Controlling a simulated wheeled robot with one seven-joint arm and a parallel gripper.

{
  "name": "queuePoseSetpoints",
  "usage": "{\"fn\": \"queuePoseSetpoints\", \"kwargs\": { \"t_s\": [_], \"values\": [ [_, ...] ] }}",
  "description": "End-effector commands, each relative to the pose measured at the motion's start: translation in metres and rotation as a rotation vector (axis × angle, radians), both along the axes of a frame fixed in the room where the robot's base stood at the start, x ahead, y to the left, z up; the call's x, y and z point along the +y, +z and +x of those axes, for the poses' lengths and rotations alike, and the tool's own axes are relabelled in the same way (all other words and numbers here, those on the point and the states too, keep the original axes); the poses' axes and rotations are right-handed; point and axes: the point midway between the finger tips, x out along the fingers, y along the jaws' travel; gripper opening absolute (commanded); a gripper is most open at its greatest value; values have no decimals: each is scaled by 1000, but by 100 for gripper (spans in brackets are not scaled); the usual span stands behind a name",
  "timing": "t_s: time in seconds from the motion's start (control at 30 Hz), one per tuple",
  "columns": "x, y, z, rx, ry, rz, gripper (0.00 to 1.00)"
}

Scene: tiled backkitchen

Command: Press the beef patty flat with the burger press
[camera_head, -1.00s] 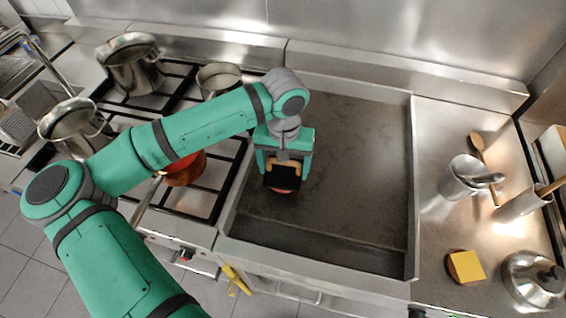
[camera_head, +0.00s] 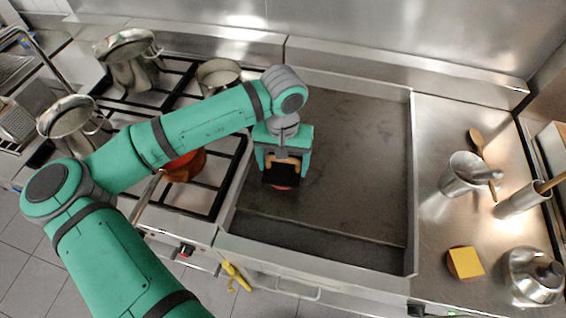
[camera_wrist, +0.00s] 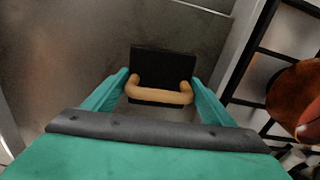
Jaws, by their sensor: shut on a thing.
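The burger press is a black square plate (camera_head: 281,177) with a tan wooden handle (camera_wrist: 160,94). My gripper (camera_head: 284,159) is shut on the handle and holds the press level at the left part of the griddle (camera_head: 345,150). A thin reddish-brown edge of the beef patty (camera_head: 283,187) shows under the front of the press. The rest of the patty is hidden by the plate. In the wrist view the plate (camera_wrist: 165,62) lies between and beyond my fingers, and the patty is hidden there.
The griddle's raised left wall is close to my gripper. On the left is a gas stove with pots (camera_head: 128,60) and an orange pan (camera_head: 184,165). The griddle's right side is clear.

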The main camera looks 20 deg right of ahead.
Motion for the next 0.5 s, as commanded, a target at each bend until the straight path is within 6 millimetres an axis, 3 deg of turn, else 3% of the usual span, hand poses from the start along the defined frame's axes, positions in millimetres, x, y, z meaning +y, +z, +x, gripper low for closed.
{"fn": "queuePoseSetpoints", "kwargs": {
  "t_s": [0.5],
  "values": [
    [-1,-4,0,-1,-1,0,38]
  ]
}}
